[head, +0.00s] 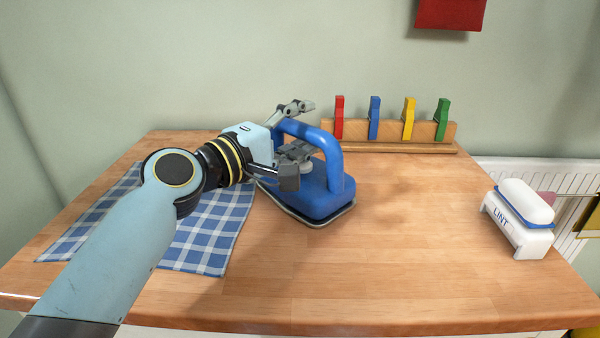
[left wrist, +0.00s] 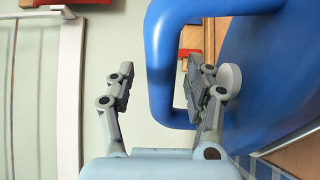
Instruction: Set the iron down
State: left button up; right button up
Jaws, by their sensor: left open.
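The blue iron (head: 318,196) rests upright on its grey soleplate on the wooden table, just right of the checked cloth. Its arched handle (head: 334,150) stands up from the body. My left gripper (head: 294,140) is open at the iron, with one finger above the handle's left part and one lower, near the body. In the left wrist view, my open gripper (left wrist: 160,88) has the iron's handle (left wrist: 162,70) close by, and one finger overlaps the handle's opening. Whether the fingers touch the iron I cannot tell. My right gripper is not in view.
A blue and white checked cloth (head: 205,230) lies at the table's left. A wooden rack (head: 390,131) with red, blue, yellow and green pegs stands at the back. A white holder labelled LINT (head: 517,232) sits at the right edge. The table's front middle (head: 400,270) is clear.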

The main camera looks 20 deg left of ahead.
pick_arm(q)
grip_shut()
dwell(0.5)
dwell(0.3)
jog(key=shift+r, duration=0.15)
